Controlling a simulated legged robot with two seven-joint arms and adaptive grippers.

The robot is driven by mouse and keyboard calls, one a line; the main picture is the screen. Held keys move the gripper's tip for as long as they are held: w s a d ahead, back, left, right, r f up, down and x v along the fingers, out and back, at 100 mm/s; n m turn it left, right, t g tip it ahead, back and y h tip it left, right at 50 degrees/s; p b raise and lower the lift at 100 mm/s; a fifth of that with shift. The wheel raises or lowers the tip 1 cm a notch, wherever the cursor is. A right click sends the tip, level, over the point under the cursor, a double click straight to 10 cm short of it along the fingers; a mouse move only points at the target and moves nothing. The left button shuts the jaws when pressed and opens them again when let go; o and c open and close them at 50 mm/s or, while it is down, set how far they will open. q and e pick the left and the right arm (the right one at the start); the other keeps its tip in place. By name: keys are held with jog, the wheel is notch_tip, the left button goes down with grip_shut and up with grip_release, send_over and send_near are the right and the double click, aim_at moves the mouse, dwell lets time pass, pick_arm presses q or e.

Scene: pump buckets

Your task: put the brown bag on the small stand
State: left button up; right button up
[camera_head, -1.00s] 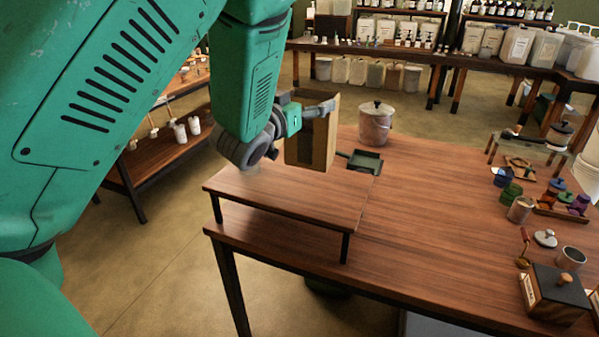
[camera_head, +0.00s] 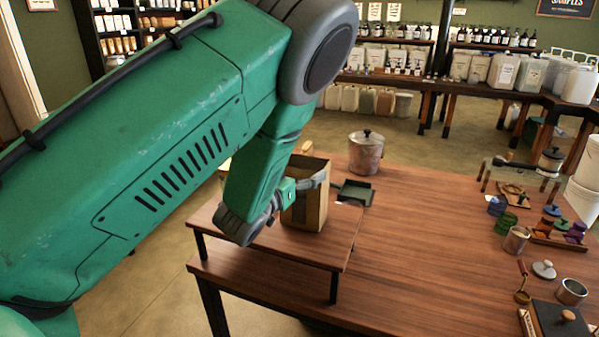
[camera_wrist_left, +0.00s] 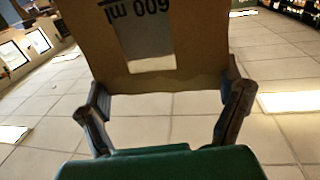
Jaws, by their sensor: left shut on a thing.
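The brown bag (camera_head: 307,208) is upright and open at the top, over the right part of the small stand (camera_head: 290,250). Its base looks to be at the stand's top, but I cannot tell whether it touches. My left gripper (camera_head: 315,181) is shut on the bag near its upper part, reaching in from the left. In the left wrist view the bag (camera_wrist_left: 165,85) sits between the two fingers, with upside-down "600 ml" print on it. My left arm hides the stand's left part. My right gripper is not in view.
A metal canister (camera_head: 366,153) and a dark green tray (camera_head: 354,193) are behind and right of the stand. Jars, cups and a dark box (camera_head: 552,322) occupy the table's right side. The middle of the wooden table (camera_head: 430,240) is clear.

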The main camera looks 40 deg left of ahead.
pick_arm(q)
jog(key=o, duration=1.5)
jog(key=shift+d, duration=0.15)
jog(key=shift+s, duration=0.1)
jog(key=s+d+b, duration=0.1)
jog(key=s+b, duration=0.1)
jog(key=s, duration=1)
jog(key=s+d+f+g, duration=0.1)
jog(key=s+f+g, duration=0.25)
jog(key=f, duration=0.65)
jog(key=s+d+f+g, duration=0.1)
jog(key=s+f+g, duration=0.25)
jog(key=f, duration=0.55)
jog(key=s+d+f+m+g, duration=0.1)
jog(key=s+d+f+g, duration=0.2)
jog(key=s+f+g, duration=0.2)
jog(key=s+d+f+g+h, duration=0.1)
jog(key=s+d+f+g, duration=0.3)
jog(key=s+f, duration=0.5)
jog(key=s+g, duration=0.1)
jog(key=s, duration=0.3)
jog(key=shift+s+m+h, duration=0.3)
jog(key=shift+m, duration=0.1)
jog(key=shift+f, duration=0.1)
notch_tip(320, 180, down, 6)
jog(key=b, duration=0.6)
jog(key=shift+w, duration=0.15)
